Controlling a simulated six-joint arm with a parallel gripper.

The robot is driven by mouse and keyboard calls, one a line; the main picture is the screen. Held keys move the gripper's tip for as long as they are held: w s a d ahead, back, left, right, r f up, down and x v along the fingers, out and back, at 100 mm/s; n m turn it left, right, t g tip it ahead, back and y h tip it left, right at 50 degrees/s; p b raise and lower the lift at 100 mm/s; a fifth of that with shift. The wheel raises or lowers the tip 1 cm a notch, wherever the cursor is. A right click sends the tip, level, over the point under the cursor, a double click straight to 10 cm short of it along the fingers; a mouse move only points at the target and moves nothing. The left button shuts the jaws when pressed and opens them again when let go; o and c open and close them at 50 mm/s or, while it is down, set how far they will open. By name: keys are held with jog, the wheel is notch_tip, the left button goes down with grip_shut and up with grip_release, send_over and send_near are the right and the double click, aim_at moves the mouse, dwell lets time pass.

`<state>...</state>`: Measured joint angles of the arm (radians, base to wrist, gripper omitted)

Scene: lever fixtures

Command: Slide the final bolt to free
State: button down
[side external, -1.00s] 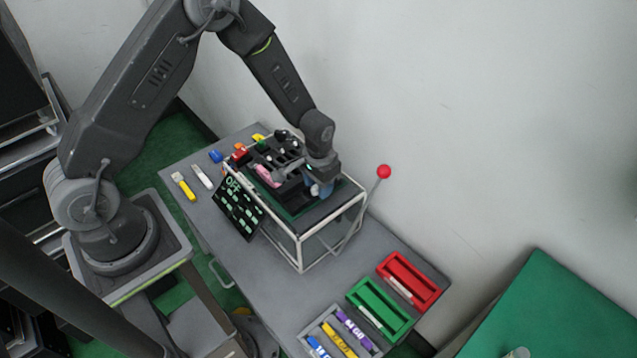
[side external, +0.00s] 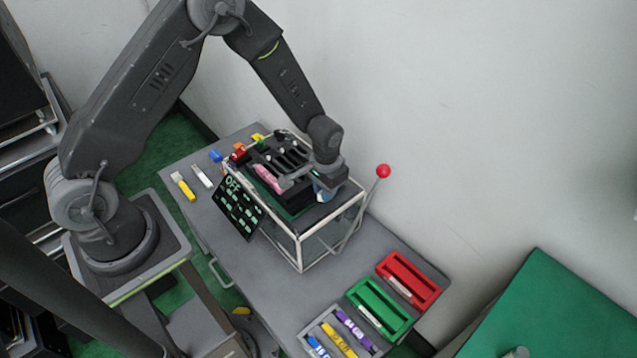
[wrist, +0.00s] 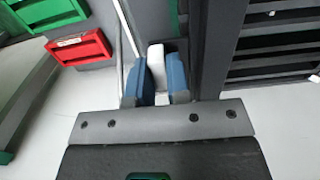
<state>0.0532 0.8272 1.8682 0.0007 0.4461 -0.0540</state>
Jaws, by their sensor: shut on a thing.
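A lever fixture with a black slotted panel (side external: 283,155) sits on top of a white-framed box on the grey table. Several slots with small white knobs run across it, and part of it shows at the right of the wrist view (wrist: 275,45). My gripper (side external: 322,195) is at the right end of the panel. In the wrist view its blue fingers (wrist: 160,82) are closed on a white bolt handle (wrist: 156,58), one finger on each side. The bolt's lower part and its track are hidden. A pink piece (side external: 268,178) lies by the panel's front edge.
A red-knobbed lever (side external: 384,171) stands right of the box. A black sign reading OFF (side external: 237,206) leans at its front left. Table between box and trays is clear.

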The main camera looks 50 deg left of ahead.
jog(key=shift+d, duration=1.5)
jog(key=c, duration=1.1)
grip_release()
jog(key=shift+r, duration=0.1)
notch_tip(320, 180, up, 14)
jog(key=shift+f, duration=0.15)
jog(key=s+a+r+t, duration=0.1)
jog(key=s+r+t, duration=0.1)
jog(key=s+r, duration=0.4)
jog(key=s+a+r+t, duration=0.1)
jog(key=s+a+r, duration=0.1)
jog(key=s+r, duration=0.4)
jog(key=s+a+r+t, duration=0.2)
jog(key=s+r, duration=0.4)
jog(key=s, duration=0.3)
jog(key=shift+s+a+r+t, duration=0.1)
jog(key=shift+a+r+t, duration=0.05)
jog(key=shift+r+t, duration=0.15)
